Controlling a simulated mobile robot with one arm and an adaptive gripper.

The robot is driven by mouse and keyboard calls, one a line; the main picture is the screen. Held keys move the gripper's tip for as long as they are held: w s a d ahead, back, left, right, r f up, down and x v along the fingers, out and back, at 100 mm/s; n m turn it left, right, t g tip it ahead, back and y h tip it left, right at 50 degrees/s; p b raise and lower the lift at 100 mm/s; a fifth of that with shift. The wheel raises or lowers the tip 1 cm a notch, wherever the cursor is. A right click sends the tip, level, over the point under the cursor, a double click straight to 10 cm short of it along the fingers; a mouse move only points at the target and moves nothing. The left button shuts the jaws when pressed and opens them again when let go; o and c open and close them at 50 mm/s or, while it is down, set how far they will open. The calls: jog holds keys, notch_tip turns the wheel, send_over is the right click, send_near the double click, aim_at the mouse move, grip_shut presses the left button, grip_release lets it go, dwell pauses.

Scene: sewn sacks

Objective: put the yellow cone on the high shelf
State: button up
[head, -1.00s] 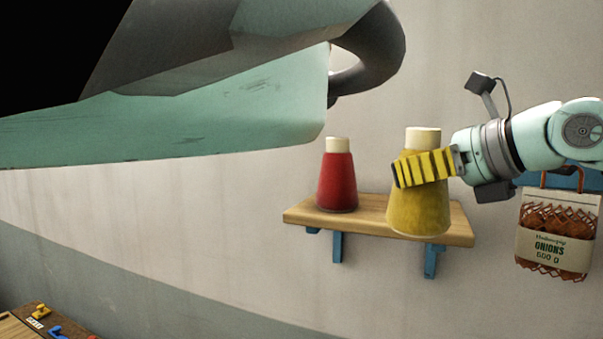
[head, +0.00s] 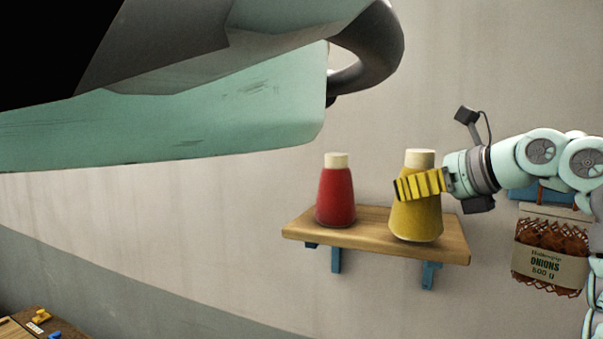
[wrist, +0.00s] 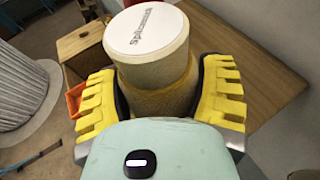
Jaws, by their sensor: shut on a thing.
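The yellow cone (head: 417,218) is a thread cone with a cream top, upright at the right part of the wooden wall shelf (head: 375,238). My gripper (head: 420,185) comes from the right with its yellow fingers shut on the cone's upper part. In the wrist view the cone (wrist: 150,50) stands between both fingers, its top marked with lettering, and the shelf board (wrist: 240,55) shows behind. The cone's base appears at the board's surface, but I cannot tell for certain whether it touches.
A red cone (head: 336,195) with a cream top stands on the shelf's left part. A net bag of onions (head: 550,250) hangs at the right. A large pale green machine part (head: 170,130) juts in at upper left. Small coloured items (head: 40,316) lie at lower left.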

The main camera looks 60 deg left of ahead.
jog(key=shift+w+a+f+p, duration=0.1)
jog(key=shift+w+a, duration=0.4)
jog(key=shift+w, duration=0.3)
jog(key=shift+w+a+f+p, duration=0.1)
jog(key=shift+w+a, duration=0.4)
jog(key=shift+w, duration=0.25)
jog(key=shift+w+a+f+p, duration=0.1)
jog(key=shift+w+a, duration=0.4)
jog(key=shift+w, duration=0.4)
jog(key=shift+w+f+b, duration=0.1)
jog(key=shift+f+b, duration=0.2)
jog(key=shift+f, duration=0.3)
jog(key=o, duration=1.3)
jog(key=shift+d+r, duration=0.1)
jog(key=shift+d, duration=0.05)
jog(key=v, duration=1.2)
